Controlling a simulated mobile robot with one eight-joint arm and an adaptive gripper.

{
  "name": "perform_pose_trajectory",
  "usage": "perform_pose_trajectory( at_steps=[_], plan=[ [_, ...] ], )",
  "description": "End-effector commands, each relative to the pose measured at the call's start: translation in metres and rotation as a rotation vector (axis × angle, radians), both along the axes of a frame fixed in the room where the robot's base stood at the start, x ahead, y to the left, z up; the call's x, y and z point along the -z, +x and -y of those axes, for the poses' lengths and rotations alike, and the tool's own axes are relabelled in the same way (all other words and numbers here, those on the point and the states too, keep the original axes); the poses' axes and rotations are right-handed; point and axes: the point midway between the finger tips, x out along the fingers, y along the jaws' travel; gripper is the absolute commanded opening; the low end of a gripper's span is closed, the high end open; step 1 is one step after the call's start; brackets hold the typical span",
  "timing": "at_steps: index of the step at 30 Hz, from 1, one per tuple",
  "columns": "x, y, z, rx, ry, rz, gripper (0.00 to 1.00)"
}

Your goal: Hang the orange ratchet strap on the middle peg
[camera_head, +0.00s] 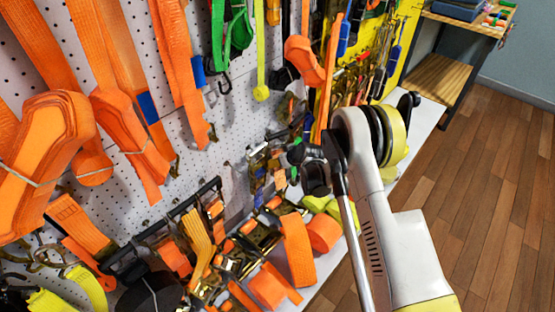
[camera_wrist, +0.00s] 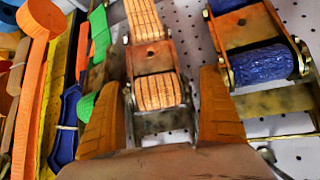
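In the wrist view, an orange ratchet strap (camera_wrist: 155,90) with a metal ratchet frame lies between the two fingers of my gripper (camera_wrist: 167,85). The fingers are apart, one on each side of the ratchet, with visible gaps. I see no clear contact. In the head view my gripper (camera_head: 314,172) is a dark shape near the pegboard's lower part, largely hidden by my arm, and its fingers cannot be made out. Several orange straps hang or lie nearby there, and I cannot tell which one matches. The middle peg cannot be singled out; hanging straps crowd the wall.
A ratchet with blue webbing (camera_wrist: 262,65) is close on the right in the wrist view. In the head view a black rail (camera_head: 150,235) and orange rolls (camera_head: 298,250) crowd the lower wall. A wooden bench (camera_head: 440,75) stands at the back; the floor (camera_head: 500,190) at right is clear.

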Motion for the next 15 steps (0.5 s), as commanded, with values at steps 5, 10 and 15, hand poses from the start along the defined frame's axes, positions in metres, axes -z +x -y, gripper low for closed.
perform_pose_trajectory(
  at_steps=[5, 10, 15],
  plan=[
    [-0.0001, -0.0001, -0.0002, 0.000, 0.000, 0.000, 0.92],
    [0.0001, -0.0001, -0.0002, 0.000, 0.000, 0.000, 0.92],
    [-0.0008, -0.0019, 0.0012, -0.001, -0.002, -0.001, 0.92]
  ],
)
